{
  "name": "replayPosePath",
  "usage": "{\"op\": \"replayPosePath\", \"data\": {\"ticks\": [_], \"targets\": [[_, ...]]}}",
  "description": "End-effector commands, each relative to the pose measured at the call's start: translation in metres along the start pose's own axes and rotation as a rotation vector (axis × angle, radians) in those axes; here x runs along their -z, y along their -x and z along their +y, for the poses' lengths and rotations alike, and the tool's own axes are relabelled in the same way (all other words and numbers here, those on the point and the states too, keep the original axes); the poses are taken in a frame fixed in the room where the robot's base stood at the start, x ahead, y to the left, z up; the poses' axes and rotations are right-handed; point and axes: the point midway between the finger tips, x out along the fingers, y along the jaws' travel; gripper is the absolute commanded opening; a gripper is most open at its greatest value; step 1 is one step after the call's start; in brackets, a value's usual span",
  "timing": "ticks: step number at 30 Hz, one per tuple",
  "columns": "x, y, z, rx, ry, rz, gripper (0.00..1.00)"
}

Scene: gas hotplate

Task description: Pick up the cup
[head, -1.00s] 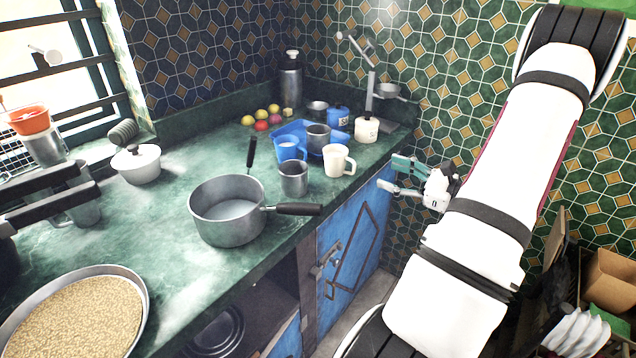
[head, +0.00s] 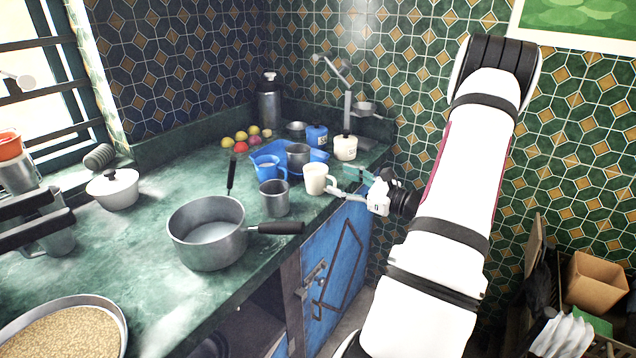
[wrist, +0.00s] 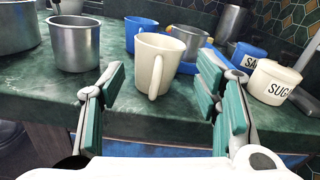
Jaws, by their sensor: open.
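A cream-white cup (head: 315,180) stands upright near the counter's front edge. In the wrist view the same cup (wrist: 158,60) is straight ahead, its handle facing me. My gripper (head: 345,182) is open and empty, just right of the white cup in the head view. In the wrist view its teal-padded fingers are spread, framing the cup from the near side; I cannot tell whether they touch it. A blue cup (head: 268,167) stands behind, and a steel cup (head: 273,200) stands to the left.
A steel saucepan (head: 207,230) stands left, its black handle pointing right. A blue tray (head: 316,155) behind holds another steel cup (head: 297,154). A jar labelled SUGAR (wrist: 272,84) and a blue jar (head: 316,134) stand near the back right. A blue cabinet door (head: 335,262) is below the counter.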

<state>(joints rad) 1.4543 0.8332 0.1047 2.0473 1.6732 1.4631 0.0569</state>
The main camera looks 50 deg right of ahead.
Motion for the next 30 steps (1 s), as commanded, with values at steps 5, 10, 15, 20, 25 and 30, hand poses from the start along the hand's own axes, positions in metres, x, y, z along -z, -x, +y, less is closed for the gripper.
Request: {"op": "replayPosePath", "data": {"ticks": [5, 10, 15, 20, 25, 30], "targets": [[0.000, -0.027, 0.000, -0.002, -0.001, -0.002, 0.57], [0.000, -0.037, -0.001, 0.000, -0.001, 0.000, 0.57], [0.000, -0.036, -0.001, 0.000, -0.001, -0.001, 0.50], [0.000, -0.036, -0.001, 0.000, 0.000, -0.001, 0.14], [0.000, -0.036, -0.001, -0.001, 0.000, -0.001, 0.00], [-0.001, -0.036, -0.001, 0.000, 0.000, -0.002, 0.00]]}}
